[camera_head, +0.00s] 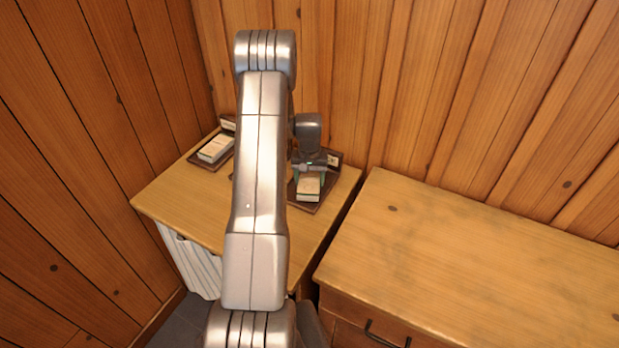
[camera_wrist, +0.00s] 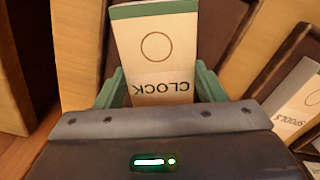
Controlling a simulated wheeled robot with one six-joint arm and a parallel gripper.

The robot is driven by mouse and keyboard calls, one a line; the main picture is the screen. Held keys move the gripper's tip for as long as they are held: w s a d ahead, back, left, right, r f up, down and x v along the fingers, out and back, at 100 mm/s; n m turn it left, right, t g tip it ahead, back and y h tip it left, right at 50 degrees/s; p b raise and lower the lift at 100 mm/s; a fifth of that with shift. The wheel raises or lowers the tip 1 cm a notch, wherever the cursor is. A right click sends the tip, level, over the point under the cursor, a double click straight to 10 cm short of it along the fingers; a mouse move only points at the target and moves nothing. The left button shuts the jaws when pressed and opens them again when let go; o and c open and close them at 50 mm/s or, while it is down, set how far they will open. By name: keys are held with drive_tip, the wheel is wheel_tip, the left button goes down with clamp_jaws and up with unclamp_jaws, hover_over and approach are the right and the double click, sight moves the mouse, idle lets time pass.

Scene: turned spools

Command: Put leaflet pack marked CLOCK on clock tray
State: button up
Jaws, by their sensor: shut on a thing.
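The leaflet pack marked CLOCK (camera_wrist: 155,48) is cream with a green end band and a printed circle. My gripper (camera_wrist: 158,88) is shut on it, with a green finger on each side. In the head view the pack (camera_head: 308,188) shows below my gripper (camera_head: 311,172), over a dark brown tray (camera_head: 331,179) at the right of the small table. That tray has a small card at its back, too small to read. I cannot tell whether the pack touches the tray. Part of the tray is hidden by my arm and the pack.
Another dark tray (camera_head: 199,164) with a white pack (camera_head: 215,148) stands at the table's left. A pack marked SPOOLS (camera_wrist: 298,100) lies at the right of the wrist view. My arm hides the table's middle. A bare wooden cabinet (camera_head: 470,255) stands to the right, past a gap.

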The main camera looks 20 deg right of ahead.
sight(310, 180)
drive_tip(key=shift+f, duration=0.15)
drive_tip(key=o, duration=1.1)
drive_tip(key=shift+c, duration=0.2)
wheel_tip(310, 180, up, 12)
drive_tip(key=b, duration=0.2)
drive_tip(key=shift+r+b, duration=0.2)
drive_tip(key=shift+b, duration=0.2)
